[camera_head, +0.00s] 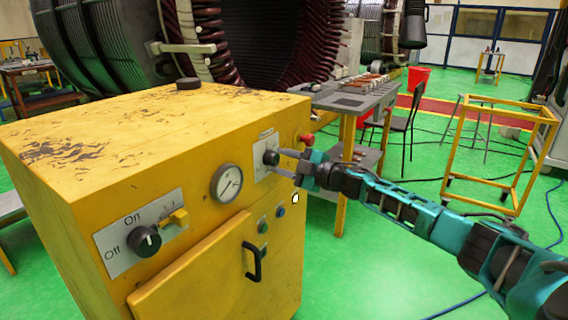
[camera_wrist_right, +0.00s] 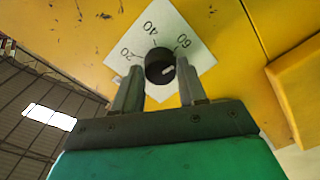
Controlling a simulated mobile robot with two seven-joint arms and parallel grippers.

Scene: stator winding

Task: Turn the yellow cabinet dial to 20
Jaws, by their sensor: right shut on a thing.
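The yellow cabinet (camera_head: 150,125) stands at the left. Its black dial (camera_head: 271,157) sits on a white plate on the front, near the right corner. In the right wrist view the dial (camera_wrist_right: 160,66) shows a pale mark at its lower right, and the plate (camera_wrist_right: 172,22) carries 40, 60 and a figure that looks like 20. My right gripper (camera_head: 283,159) is shut on the dial, with one finger on each side of it in the wrist view (camera_wrist_right: 158,85). The fingers partly hide the dial in the head view. My left gripper is not in view.
The cabinet also carries a gauge (camera_head: 227,183), an On/Off knob (camera_head: 146,240), a red button (camera_head: 307,140) and a black door handle (camera_head: 253,262). A grey workbench (camera_head: 350,102) stands behind my right arm. A yellow frame (camera_head: 500,105) stands at the right on open green floor.

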